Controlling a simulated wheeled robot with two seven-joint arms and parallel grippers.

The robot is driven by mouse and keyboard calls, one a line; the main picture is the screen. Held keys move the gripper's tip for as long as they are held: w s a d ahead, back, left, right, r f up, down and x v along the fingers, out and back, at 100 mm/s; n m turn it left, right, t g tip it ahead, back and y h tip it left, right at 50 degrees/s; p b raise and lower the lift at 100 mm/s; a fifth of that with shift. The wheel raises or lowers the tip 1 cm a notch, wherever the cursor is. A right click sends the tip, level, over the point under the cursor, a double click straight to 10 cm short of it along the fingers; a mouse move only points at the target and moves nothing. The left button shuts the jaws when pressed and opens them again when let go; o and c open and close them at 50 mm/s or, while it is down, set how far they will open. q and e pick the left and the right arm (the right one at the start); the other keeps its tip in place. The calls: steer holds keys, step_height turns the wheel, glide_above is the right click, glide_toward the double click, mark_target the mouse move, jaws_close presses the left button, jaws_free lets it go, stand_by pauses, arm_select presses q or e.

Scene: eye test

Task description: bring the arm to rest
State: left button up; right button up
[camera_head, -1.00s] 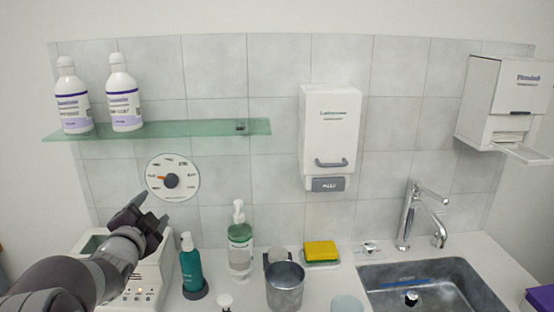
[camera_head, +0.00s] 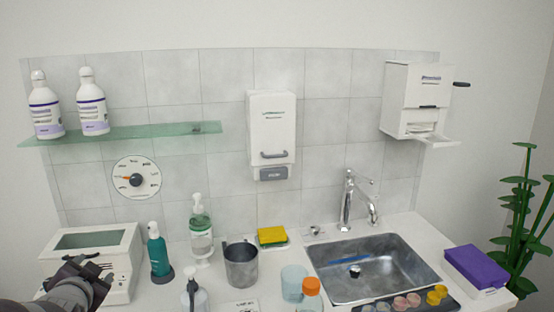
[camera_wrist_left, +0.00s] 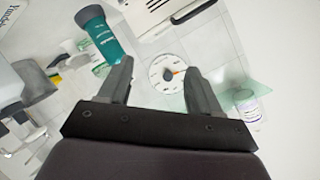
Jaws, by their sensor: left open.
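My left gripper (camera_head: 84,272) is at the lower left of the head view, in front of the white box-shaped device (camera_head: 112,262) on the counter. In the left wrist view its two fingers (camera_wrist_left: 160,82) stand wide apart with nothing between them but the distant wall and round dial. My right gripper is in neither view. The round white dial (camera_head: 152,178) with an orange-marked dark knob is on the tiled wall, and it also shows in the left wrist view (camera_wrist_left: 158,68).
A teal bottle (camera_head: 159,255), a clear pump bottle (camera_head: 201,240) and a grey metal cup (camera_head: 240,267) stand right of the gripper. A glass shelf (camera_head: 150,132) with two white bottles is above. A sink (camera_head: 345,285), purple-topped box (camera_head: 475,266) and plant (camera_head: 525,215) are further right.

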arm_select(q)
steer(key=s+d+f+n+g+h+p, duration=0.2)
steer(key=s+d+f+n+g+p, duration=0.25)
steer(key=s+d+f+g, duration=0.4)
steer(key=s+d+r+g+h+p, duration=0.2)
steer(key=s+d+p, duration=0.5)
steer(key=s+d, duration=0.5)
steer(key=shift+s+d+r+g+h, duration=0.15)
steer(key=shift+d+r+g+h, duration=0.2)
steer(key=shift+r+g, duration=0.45)
